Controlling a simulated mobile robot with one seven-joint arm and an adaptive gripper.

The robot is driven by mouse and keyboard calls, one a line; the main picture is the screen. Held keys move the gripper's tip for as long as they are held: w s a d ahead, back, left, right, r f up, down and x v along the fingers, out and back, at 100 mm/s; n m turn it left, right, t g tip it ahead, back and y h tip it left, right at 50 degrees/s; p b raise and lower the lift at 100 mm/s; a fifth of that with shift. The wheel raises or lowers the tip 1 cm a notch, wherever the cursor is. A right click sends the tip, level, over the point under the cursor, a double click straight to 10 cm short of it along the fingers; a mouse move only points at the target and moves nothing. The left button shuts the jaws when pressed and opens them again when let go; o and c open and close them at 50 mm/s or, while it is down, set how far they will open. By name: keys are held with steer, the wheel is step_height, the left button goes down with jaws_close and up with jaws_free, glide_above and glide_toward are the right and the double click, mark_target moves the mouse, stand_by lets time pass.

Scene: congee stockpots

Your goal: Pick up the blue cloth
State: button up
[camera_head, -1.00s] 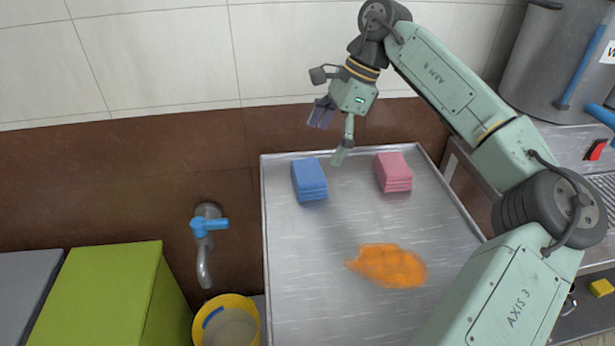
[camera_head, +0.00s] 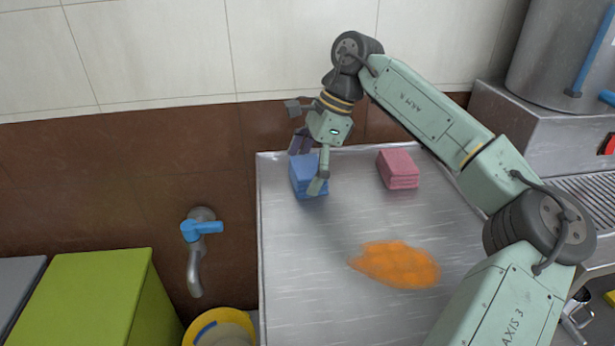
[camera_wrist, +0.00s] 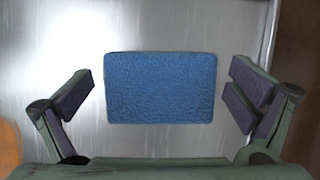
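The blue cloth (camera_head: 304,176) is a folded stack lying on the steel tray-like surface (camera_head: 290,270), near its back left corner. My gripper (camera_head: 308,165) is at the cloth, its fingers partly hiding it in the head view. In the wrist view the blue cloth (camera_wrist: 160,88) lies between the two open fingers (camera_wrist: 160,100), with a gap on each side. The gripper is open and empty, and the cloth appears flat and untouched.
A folded pink cloth (camera_head: 398,169) lies to the right of the blue one. An orange spill (camera_head: 396,264) is on the steel nearer the front. A tap (camera_head: 199,245), a yellow bucket (camera_head: 222,320) and a green box (camera_head: 95,300) are at the left. A large pot (camera_head: 550,55) stands back right.

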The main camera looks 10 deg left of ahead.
mark_target(305, 166)
steer(key=c, duration=1)
steer(key=shift+r, duration=0.1)
step_height(305, 166, up, 10)
steer(key=p, duration=0.8)
steer(key=o, duration=0.6)
steer(key=c, duration=0.5)
